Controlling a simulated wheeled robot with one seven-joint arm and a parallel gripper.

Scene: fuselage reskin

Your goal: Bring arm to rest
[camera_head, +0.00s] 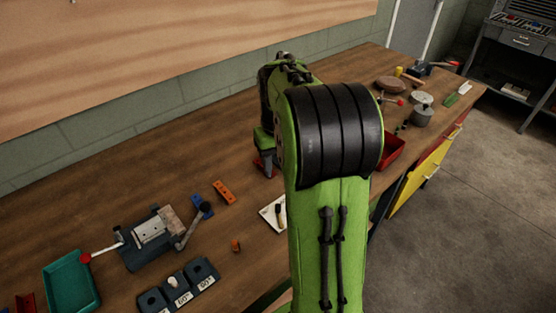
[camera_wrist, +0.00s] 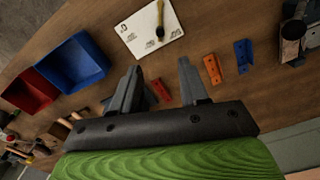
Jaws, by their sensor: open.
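My gripper (camera_wrist: 158,84) is open and empty in the wrist view, its two grey fingers well apart over the wooden workbench (camera_wrist: 120,50). A small red bracket (camera_wrist: 162,91) lies on the bench and shows between the fingers. In the head view my green arm reaches over the bench, and its bulky black-banded joint hides much of what is behind it. My gripper (camera_head: 266,166) points down there, partly hidden by the arm. I cannot tell its exact height above the bench.
A white card (camera_wrist: 140,42) with a brush, a blue bin (camera_wrist: 75,62), a red bin (camera_wrist: 30,92), an orange bracket (camera_wrist: 212,68) and a blue bracket (camera_wrist: 242,55) surround the gripper. A vise (camera_head: 150,235) and teal tray (camera_head: 70,282) stand left.

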